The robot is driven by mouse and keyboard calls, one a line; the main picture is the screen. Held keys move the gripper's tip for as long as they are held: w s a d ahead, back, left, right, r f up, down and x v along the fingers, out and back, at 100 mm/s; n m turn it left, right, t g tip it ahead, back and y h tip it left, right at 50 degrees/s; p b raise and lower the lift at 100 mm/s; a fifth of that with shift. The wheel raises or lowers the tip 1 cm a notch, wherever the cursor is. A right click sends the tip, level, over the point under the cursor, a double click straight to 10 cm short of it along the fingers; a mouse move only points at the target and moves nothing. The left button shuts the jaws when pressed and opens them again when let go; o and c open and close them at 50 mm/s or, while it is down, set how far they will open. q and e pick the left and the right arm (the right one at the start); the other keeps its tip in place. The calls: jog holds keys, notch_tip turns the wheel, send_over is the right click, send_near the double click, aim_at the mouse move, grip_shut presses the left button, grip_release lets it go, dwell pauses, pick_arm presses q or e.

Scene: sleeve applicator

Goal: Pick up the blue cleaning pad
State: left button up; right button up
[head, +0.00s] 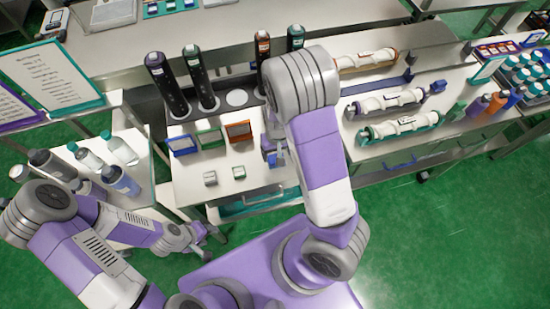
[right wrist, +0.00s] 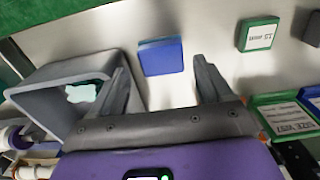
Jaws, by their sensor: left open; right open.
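The blue cleaning pad (right wrist: 160,57) is a small flat blue square on the pale worktop in the right wrist view. It lies just past the fingertips of my right gripper (right wrist: 162,72), roughly between them. That gripper is open and empty, its fingers on either side of the gap. In the head view my right arm and gripper (head: 277,153) hang over the worktop and largely hide the pad. My left gripper (head: 196,236) is open and empty, low beside the bench at the left.
A green pad (right wrist: 258,34) lies right of the blue one, with a grey pad (head: 210,178) beyond. A hollow grey holder (right wrist: 45,85) stands close beside the right gripper's left finger. Framed cards, including an orange one (head: 239,131), and dark bottles (head: 201,78) stand behind.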

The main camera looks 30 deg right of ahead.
notch_tip(320, 180, down, 4)
jog(key=shift+s+a+f+b, duration=0.1)
jog(key=shift+s+b, duration=0.05)
jog(key=shift+b, duration=0.35)
jog(key=shift+f, duration=0.35)
jog(key=shift+r, duration=0.1)
jog(key=c, duration=0.8)
notch_tip(320, 180, up, 10)
jog(key=p, duration=0.3)
